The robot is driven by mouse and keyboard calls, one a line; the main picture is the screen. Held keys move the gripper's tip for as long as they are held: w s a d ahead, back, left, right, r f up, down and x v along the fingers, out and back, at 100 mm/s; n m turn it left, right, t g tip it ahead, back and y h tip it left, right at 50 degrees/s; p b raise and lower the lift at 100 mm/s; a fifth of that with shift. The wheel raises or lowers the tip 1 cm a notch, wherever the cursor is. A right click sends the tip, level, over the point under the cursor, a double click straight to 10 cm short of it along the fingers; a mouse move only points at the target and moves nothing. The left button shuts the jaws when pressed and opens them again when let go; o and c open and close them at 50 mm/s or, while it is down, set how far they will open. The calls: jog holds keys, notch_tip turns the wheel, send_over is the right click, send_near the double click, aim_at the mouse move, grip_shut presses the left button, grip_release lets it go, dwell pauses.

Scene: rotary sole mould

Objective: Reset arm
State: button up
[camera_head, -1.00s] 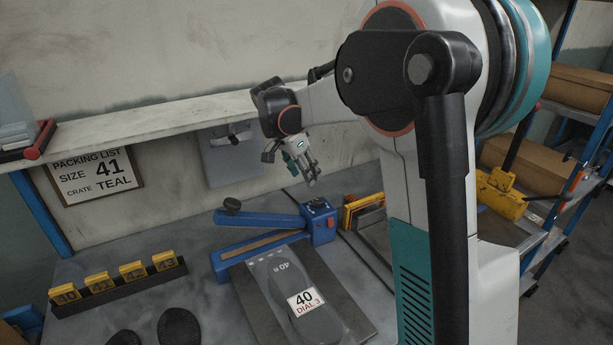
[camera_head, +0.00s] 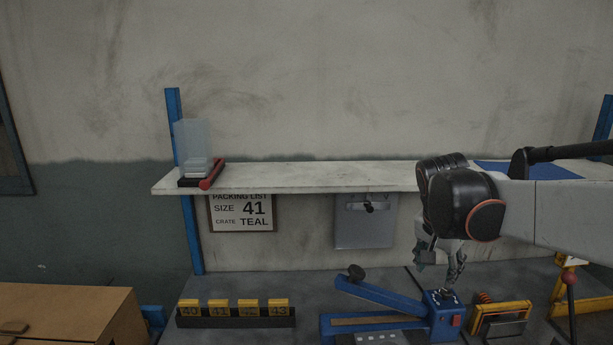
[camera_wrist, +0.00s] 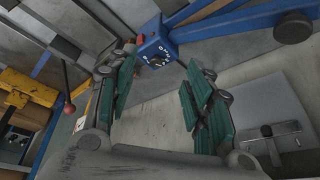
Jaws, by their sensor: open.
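My gripper (camera_head: 441,262) hangs fingers-down at the right of the head view, in front of the wall and just above the blue lever tool's box (camera_head: 441,309). In the wrist view its two green-padded fingers (camera_wrist: 158,88) stand wide apart with nothing between them. The blue box with a dial (camera_wrist: 155,46) shows beyond the fingertips. I cannot tell the exact gap between fingers and box. My forearm reaches in from the right edge.
A white shelf (camera_head: 310,177) runs along the wall behind the arm. The packing list (camera_head: 242,213) reads size 41, crate teal. A black rack (camera_head: 235,321) holds several yellow number tags. A yellow frame (camera_head: 503,318) and a red-knobbed lever (camera_head: 569,279) stand to the right.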

jog(key=s+a+f+n+t+y, duration=0.1)
jog(key=s+a+n, duration=0.3)
jog(key=s, duration=0.6)
jog(key=s+a+f+n+t+y, duration=0.2)
jog(key=s+n, duration=0.4)
jog(key=s, duration=0.4)
jog(key=shift+s+a+f+t, duration=0.15)
jog(key=shift+a+f+t, duration=0.35)
jog(key=shift+a, duration=0.75)
jog(key=shift+d, duration=0.1)
